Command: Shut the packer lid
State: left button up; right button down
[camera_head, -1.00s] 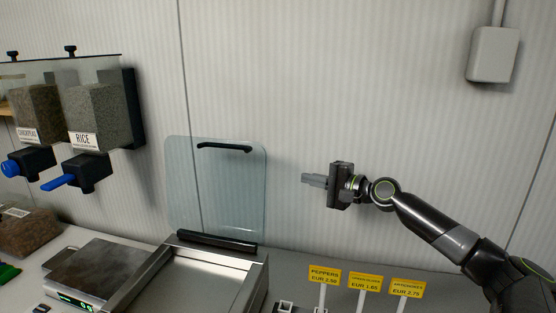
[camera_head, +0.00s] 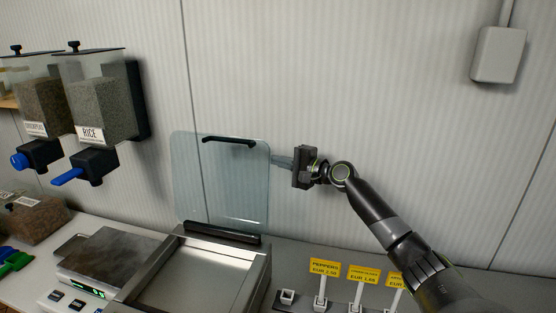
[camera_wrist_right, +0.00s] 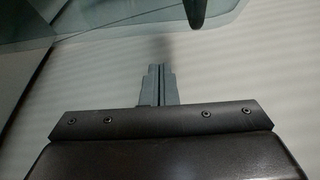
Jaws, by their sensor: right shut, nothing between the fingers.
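The packer lid (camera_head: 222,185) is a clear, bluish panel standing upright, open, at the back edge of the packer (camera_head: 190,279). A black handle (camera_head: 229,141) runs along its top, and a black hinge bar is at its foot. My right gripper (camera_head: 276,161) is shut and empty, its fingertips at the lid's upper right edge. I cannot tell whether they touch it or are in front or behind. In the right wrist view the shut fingers (camera_wrist_right: 158,85) point toward the clear lid (camera_wrist_right: 110,22) and dark handle (camera_wrist_right: 196,10). My left gripper is not in view.
A scale (camera_head: 105,256) stands left of the packer. Rice and chickpea dispensers (camera_head: 100,110) hang on the wall at left. Yellow price signs (camera_head: 325,268) on stands are at right, below my right arm. The wall is close behind the lid.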

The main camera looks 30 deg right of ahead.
jog(key=s+a+p, duration=0.2)
jog(key=shift+s+a+r, duration=0.2)
jog(key=shift+s+r, duration=0.15)
jog(key=shift+s, duration=0.05)
jog(key=shift+s, duration=0.1)
